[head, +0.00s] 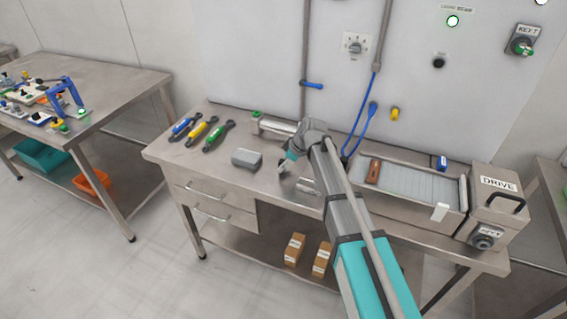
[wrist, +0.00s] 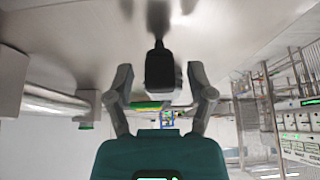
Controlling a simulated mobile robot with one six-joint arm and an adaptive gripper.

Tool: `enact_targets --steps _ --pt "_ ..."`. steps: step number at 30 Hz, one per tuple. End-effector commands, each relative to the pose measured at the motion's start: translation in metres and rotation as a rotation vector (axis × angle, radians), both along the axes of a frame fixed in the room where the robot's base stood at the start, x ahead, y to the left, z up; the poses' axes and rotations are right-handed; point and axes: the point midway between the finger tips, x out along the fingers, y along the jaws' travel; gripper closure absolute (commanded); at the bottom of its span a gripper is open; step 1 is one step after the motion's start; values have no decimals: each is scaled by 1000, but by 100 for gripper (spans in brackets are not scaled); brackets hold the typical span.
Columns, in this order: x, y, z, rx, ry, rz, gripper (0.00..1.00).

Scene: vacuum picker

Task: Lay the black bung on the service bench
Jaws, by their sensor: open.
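In the wrist view, a dark, blocky piece (wrist: 160,70) that looks like the black bung shows centred between the two fingers, with a narrow dark part above it. My gripper (wrist: 160,92) is open, with a finger apart from it on each side. I cannot tell whether this piece rests on the steel surface. In the head view, my gripper (head: 285,166) is low over the service bench (head: 222,172), right of a grey block (head: 247,158). The bung is not clear there. A round black fitting (head: 438,63) is on the wall panel.
Several coloured tools (head: 205,132) lie on the bench's left. A horizontal cylinder (head: 278,127) lies behind my gripper. A tray (head: 415,185) with a brown block (head: 374,170) and the drive box (head: 497,205) are at right. The bench's front left is bare.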

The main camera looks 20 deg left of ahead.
Motion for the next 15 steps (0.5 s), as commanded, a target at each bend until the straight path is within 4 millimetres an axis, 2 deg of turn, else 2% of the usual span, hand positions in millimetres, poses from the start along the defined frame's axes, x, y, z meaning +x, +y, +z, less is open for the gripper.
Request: enact_targets --steps 15 --pt "-2 -17 37 0 0 -1 31"
